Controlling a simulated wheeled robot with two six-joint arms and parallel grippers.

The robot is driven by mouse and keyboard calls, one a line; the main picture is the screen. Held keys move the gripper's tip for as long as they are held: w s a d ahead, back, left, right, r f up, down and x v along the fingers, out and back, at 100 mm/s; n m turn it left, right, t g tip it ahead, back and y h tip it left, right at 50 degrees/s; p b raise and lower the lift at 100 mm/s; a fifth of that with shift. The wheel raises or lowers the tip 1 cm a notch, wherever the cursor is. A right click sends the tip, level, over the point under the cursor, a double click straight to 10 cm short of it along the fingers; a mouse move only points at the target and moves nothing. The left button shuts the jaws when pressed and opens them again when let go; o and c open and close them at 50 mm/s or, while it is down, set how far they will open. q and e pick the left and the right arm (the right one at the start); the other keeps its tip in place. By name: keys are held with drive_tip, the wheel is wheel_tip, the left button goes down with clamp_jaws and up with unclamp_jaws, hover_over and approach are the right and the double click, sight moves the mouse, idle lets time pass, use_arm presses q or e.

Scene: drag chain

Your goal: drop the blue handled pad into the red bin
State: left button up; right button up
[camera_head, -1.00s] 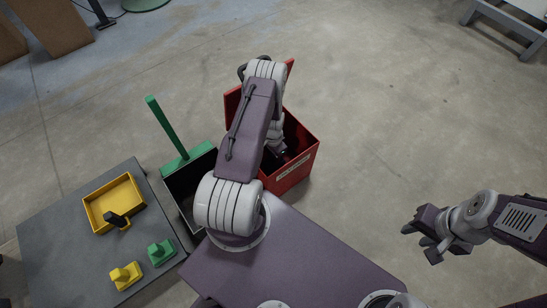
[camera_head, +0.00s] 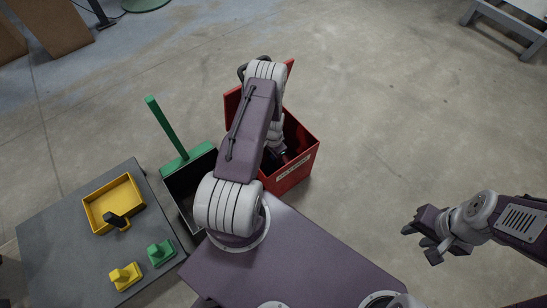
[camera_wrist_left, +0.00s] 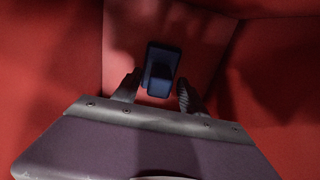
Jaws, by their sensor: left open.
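The red bin (camera_head: 298,178) stands on the floor beyond my base, and my left arm reaches down into it. My left gripper (camera_wrist_left: 157,90) is inside the bin, its two fingers spread apart. The blue handled pad (camera_wrist_left: 163,57) shows between and beyond the fingertips against the red bottom, with gaps on both sides. Its handle (camera_wrist_left: 160,77) points towards the camera. The pad is hidden in the head view. My right gripper (camera_head: 424,240) is empty, with its fingers apart, over bare floor at the right.
A grey table (camera_head: 60,245) holds a yellow tray (camera_head: 92,216) with a black-handled piece, a yellow block (camera_head: 125,276) and a green block (camera_head: 160,252). Floor at the right is clear.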

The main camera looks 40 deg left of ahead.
use_arm(q)
drive_tip(key=d+r+n+p, duration=0.1)
drive_tip(key=d+r+p, duration=0.25)
drive_tip(key=r, duration=0.95)
drive_tip(key=d+r+p, duration=0.3)
drive_tip(key=r+p, duration=0.1)
drive_tip(key=r, duration=1)
drive_tip(key=s+d+r+n+t, duration=0.1)
drive_tip(key=s+d+r+n, duration=0.1)
drive_tip(key=s+d+r, duration=0.6)
wheel_tip(320, 180, up, 4)
drive_tip(key=shift+s+d+f, duration=0.25)
drive_tip(key=shift+s+d, duration=0.15)
drive_tip(key=shift+s, duration=0.85)
